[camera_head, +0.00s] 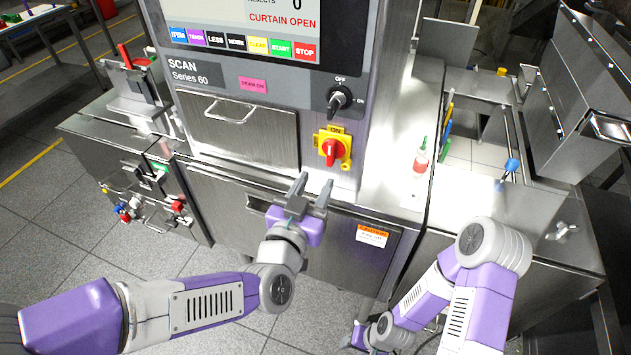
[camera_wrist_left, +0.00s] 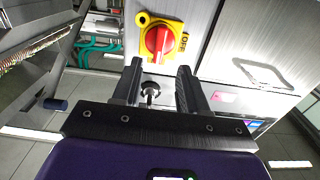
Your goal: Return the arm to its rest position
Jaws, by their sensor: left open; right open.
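My left arm reaches in from the left in the head view. Its gripper (camera_head: 315,182) is open and empty, with both fingers pointing up toward the machine front, below the red rotary switch (camera_head: 333,150) on its yellow plate. In the left wrist view the left gripper (camera_wrist_left: 160,70) is open, with the red switch (camera_wrist_left: 157,40) beyond its fingertips and a dark selector knob (camera_wrist_left: 151,91) showing between the fingers. My right arm hangs low at the bottom right of the head view. Its gripper (camera_head: 352,341) is small and partly hidden there, apart from everything held.
The scanner screen (camera_head: 250,15) reads "CURTAIN OPEN". The OFF/ON selector (camera_head: 339,98) sits above the red switch. A drawer with a handle (camera_head: 230,110) is at left. The tiled floor (camera_head: 60,235) at lower left is clear.

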